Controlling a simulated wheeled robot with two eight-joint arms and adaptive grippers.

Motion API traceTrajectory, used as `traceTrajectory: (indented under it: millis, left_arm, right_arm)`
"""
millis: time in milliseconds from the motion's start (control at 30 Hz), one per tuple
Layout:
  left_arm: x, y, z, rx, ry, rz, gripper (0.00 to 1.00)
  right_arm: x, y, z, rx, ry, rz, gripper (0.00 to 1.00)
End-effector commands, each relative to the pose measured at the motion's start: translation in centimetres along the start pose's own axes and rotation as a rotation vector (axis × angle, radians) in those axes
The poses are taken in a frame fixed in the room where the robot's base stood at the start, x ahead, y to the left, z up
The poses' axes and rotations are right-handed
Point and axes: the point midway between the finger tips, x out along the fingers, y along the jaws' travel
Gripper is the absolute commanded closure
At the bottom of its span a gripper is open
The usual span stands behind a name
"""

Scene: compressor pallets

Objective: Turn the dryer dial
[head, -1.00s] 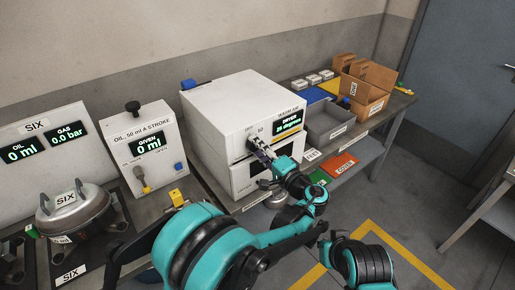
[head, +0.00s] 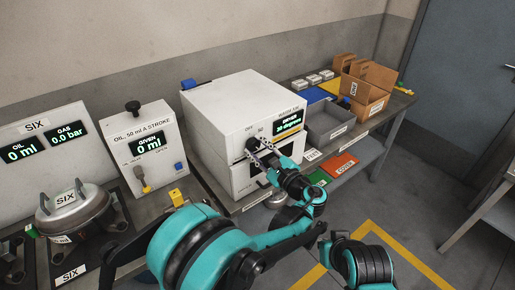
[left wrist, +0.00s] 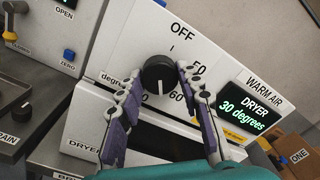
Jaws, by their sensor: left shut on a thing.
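The dryer (head: 240,110) is a white box on the bench in the head view. Its black round dial (left wrist: 159,74) is in the middle of the left wrist view, with OFF above it and 50 and 60 to its right. My left gripper (left wrist: 161,80) has its two purple-padded fingers on either side of the dial and is shut on it. In the head view, the left gripper (head: 259,148) reaches the dryer's front. The dryer display (left wrist: 248,112) reads 30 degrees. The dial's pointer is hard to read. My right gripper is not in view.
Left of the dryer stand an oil dispenser (head: 145,150) and a SIX panel (head: 40,140). A round metal pot (head: 75,215) sits in front of that panel. To the right are a grey bin (head: 330,125) and a cardboard box (head: 365,95). A red tray (head: 342,165) lies below.

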Motion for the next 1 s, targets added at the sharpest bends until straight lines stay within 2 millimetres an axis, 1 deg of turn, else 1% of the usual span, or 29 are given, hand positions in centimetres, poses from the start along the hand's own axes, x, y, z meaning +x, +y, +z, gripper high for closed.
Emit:
traceTrajectory:
  millis: [200,500,733,1000]
  left_arm:
    - [0.1,-0.05,0.12,0.203,0.003,-0.001,0.94]
    - [0.1,-0.02,0.17,0.439,0.008,0.0,0.94]
    - [0.1,-0.01,0.19,0.554,0.01,0.001,0.94]
    - [0.1,0.0,0.2,0.61,0.011,0.001,0.94]
  right_arm:
    - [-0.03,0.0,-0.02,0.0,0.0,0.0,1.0]
    - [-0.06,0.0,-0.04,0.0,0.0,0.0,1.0]
    - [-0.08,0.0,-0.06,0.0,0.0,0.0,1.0]
    - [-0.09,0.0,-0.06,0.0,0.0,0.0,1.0]
